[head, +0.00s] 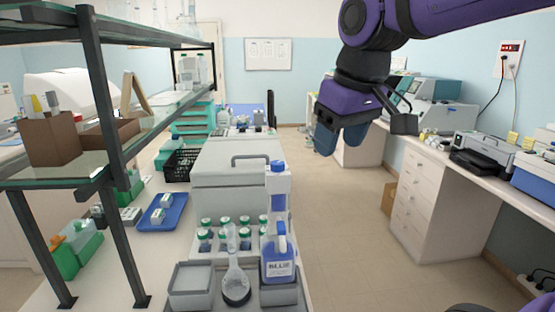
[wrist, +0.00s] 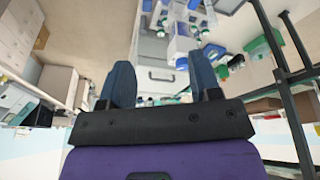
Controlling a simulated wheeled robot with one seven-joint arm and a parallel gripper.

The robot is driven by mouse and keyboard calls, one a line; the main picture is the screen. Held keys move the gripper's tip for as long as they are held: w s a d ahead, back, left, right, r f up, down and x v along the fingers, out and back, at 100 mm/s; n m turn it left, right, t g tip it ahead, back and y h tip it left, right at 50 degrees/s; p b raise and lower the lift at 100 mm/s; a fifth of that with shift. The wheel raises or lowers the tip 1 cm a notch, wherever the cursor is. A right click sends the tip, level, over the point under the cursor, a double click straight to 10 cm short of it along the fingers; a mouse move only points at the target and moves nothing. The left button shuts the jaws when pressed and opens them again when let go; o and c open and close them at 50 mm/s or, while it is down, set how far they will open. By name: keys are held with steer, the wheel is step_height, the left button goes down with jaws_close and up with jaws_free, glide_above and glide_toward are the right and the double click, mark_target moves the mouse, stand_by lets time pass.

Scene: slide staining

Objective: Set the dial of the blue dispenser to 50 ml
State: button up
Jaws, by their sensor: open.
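The blue dispenser (head: 279,266) stands upright at the front right of the left bench, in a grey tray. Its bottle holds blue liquid and carries a label that seems to read BLUE. A clear upper part with a blue cap (head: 278,165) rises above or just behind it; I cannot tell which. Its dial and setting are too small to make out. My gripper (head: 327,138) hangs in the air over the aisle, right of the dispenser and higher in the picture. In the wrist view my gripper (wrist: 162,75) has its two blue fingers apart, with nothing between them.
A white ladle-like vessel (head: 235,275) and several green-capped bottles (head: 225,226) stand beside the dispenser. A grey box with a handle (head: 238,190) is behind them. A dark-framed glass shelf (head: 105,110) rises at left. The aisle floor (head: 345,230) is clear.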

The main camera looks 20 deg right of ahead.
mark_target(277, 163)
steer(key=w+a+r+n+g, duration=0.1)
steer(key=w+a+n+g, duration=0.15)
steer(key=w, duration=0.45)
steer(key=w+a+r+n+g, duration=0.1)
steer(key=w+a+r, duration=0.15)
steer(key=w, duration=0.45)
step_height(277, 163, down, 12)
steer(key=shift+s+r, duration=0.15)
steer(key=c, duration=0.9)
